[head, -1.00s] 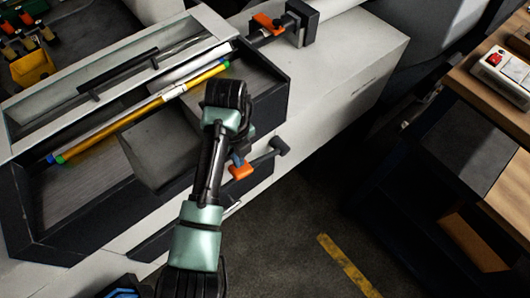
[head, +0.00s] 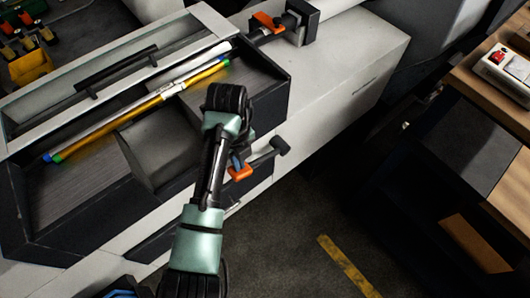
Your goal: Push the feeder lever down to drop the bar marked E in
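The open feeder tray (head: 22,236) lies across the left and middle of the head view. A silver bar with blue ends (head: 85,137) and a yellow bar with green ends (head: 130,118) lie side by side along it. I cannot read any letter on them. A lever with a black knob (head: 281,146) sticks out from the feeder's front, with an orange part (head: 240,173) beside it. My arm reaches up from the bottom over the feeder's front edge. My gripper is hidden behind my wrist, so its fingers and any contact with the lever do not show.
Another orange and black fitting (head: 266,22) stands at the feeder's far right end. A wooden-topped bench (head: 468,82) with a white control box (head: 506,74) is at the right. Open floor with a yellow stripe (head: 346,264) lies between. A yellow bin (head: 33,68) is top left.

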